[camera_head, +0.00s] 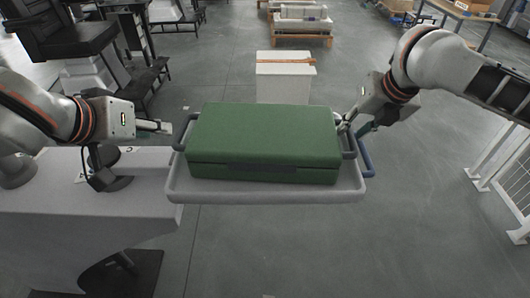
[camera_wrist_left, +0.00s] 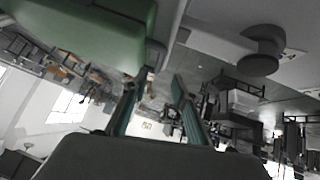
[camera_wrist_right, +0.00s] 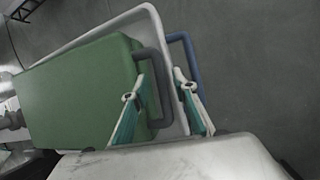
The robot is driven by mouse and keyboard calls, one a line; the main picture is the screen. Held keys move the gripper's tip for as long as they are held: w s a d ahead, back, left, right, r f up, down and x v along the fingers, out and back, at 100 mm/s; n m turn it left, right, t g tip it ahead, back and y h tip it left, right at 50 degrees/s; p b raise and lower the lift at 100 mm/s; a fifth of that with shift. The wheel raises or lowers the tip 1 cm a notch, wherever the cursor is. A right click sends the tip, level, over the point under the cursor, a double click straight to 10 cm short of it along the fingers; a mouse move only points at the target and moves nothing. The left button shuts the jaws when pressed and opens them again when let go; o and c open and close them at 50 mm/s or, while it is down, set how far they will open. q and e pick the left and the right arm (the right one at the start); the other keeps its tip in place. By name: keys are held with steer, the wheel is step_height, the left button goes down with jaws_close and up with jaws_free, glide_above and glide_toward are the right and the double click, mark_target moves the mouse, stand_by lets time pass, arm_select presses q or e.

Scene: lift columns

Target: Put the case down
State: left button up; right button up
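The green case (camera_head: 264,140) lies flat on a grey tray (camera_head: 262,191) with a raised rim. I see no clear gap between them. The case has a dark handle at each end, the left handle (camera_head: 184,131) and the right handle (camera_wrist_right: 160,85). My left gripper (camera_head: 160,127) is open and empty just left of the left handle; its fingers also show apart in the left wrist view (camera_wrist_left: 158,95). My right gripper (camera_wrist_right: 165,100) is open at the right end, its fingers spread with the right handle and tray rim between them, not clamped.
A blue bar handle (camera_head: 367,158) sticks out at the tray's right end. A grey table (camera_head: 90,215) stands left, under my left arm. A white box (camera_head: 284,80) stands on the floor behind. A white railing (camera_head: 500,165) is at the right.

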steer(key=v, duration=0.9)
steer(key=shift+s+r, duration=0.2)
steer(key=shift+r, duration=0.1)
